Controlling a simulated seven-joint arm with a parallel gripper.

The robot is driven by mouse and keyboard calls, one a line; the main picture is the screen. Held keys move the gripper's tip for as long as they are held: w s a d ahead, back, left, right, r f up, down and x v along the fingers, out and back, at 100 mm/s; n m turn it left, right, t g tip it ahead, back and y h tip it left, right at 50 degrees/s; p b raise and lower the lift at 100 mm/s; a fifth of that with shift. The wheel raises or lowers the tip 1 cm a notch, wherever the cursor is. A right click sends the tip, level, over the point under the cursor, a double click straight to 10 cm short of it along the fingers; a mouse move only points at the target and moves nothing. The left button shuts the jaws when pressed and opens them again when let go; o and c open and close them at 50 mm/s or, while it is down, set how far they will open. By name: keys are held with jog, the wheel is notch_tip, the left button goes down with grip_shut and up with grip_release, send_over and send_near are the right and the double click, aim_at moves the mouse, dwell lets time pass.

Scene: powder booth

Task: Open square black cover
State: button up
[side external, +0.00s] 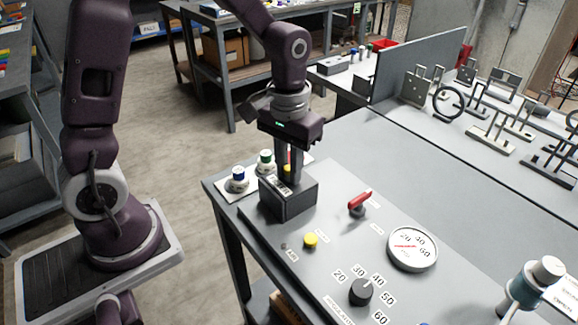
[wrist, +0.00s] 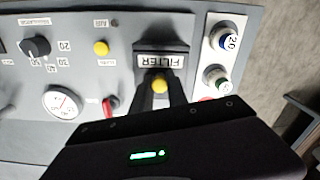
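The square black cover (side external: 288,200) is a dark box with a white FILTER label, at the far left corner of the grey panel. It looks closed and level. In the wrist view its top (wrist: 160,47) shows at the upper middle, with a yellow knob (wrist: 160,85) beside the label. My gripper (side external: 288,178) points straight down over the cover. Its two fingers stand on either side of the yellow knob, close to it. I cannot tell whether they press on the knob. In the wrist view the gripper (wrist: 161,92) body hides the area below the knob.
A red lever (side external: 359,201), a yellow button (side external: 310,240), a round gauge (side external: 412,249) and a black dial (side external: 360,291) sit on the panel nearby.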

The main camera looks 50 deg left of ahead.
grip_shut()
dwell(1.0)
jog(key=w, duration=0.8)
jog(key=shift+w, duration=0.2)
jog(key=o, duration=0.7)
grip_release()
jog(key=shift+s, duration=0.1)
